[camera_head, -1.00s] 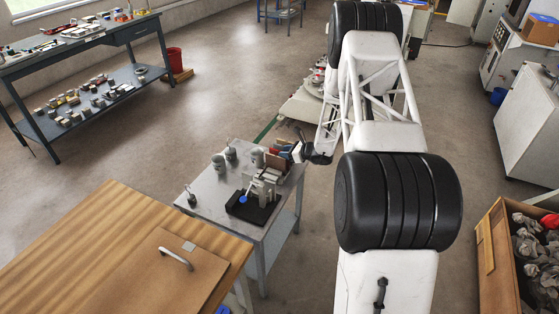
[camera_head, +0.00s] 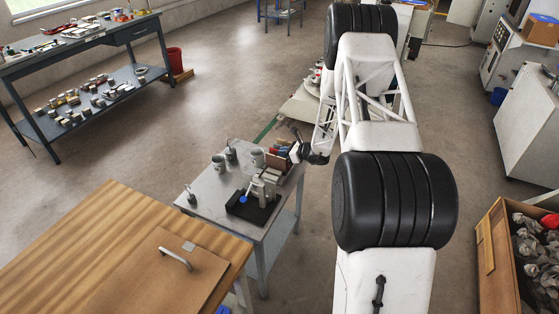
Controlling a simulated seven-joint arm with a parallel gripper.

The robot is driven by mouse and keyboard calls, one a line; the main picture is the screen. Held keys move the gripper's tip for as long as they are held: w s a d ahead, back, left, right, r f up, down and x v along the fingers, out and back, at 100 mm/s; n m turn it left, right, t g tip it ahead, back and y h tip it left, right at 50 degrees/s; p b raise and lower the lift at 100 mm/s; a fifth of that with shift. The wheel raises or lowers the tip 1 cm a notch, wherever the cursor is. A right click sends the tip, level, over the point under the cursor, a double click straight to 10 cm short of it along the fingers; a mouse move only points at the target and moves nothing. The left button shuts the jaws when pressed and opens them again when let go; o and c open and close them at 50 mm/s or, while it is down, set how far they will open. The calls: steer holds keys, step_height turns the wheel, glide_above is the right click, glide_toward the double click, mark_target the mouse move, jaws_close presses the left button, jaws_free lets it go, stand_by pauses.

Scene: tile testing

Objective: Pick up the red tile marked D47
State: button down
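My gripper (camera_head: 297,148) is at the right edge of a small grey metal table (camera_head: 208,189), just right of a group of upright flat pieces. It is small and partly hidden by my arm, so its finger opening cannot be made out. The group has a reddish-brown piece (camera_head: 274,161) and darker ones beside it. I cannot read any marking, so I cannot tell which piece is D47. Whether the gripper touches a piece cannot be told.
On the small table stand grey-green cups (camera_head: 219,163), a pale press-like device on a black base (camera_head: 252,206) with a blue knob, and a small item (camera_head: 191,197) at the left. A wooden bench (camera_head: 110,250) stands in front. Open floor lies to the left.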

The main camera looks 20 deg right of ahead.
stand_by(0.4)
steer(key=shift+r, duration=5)
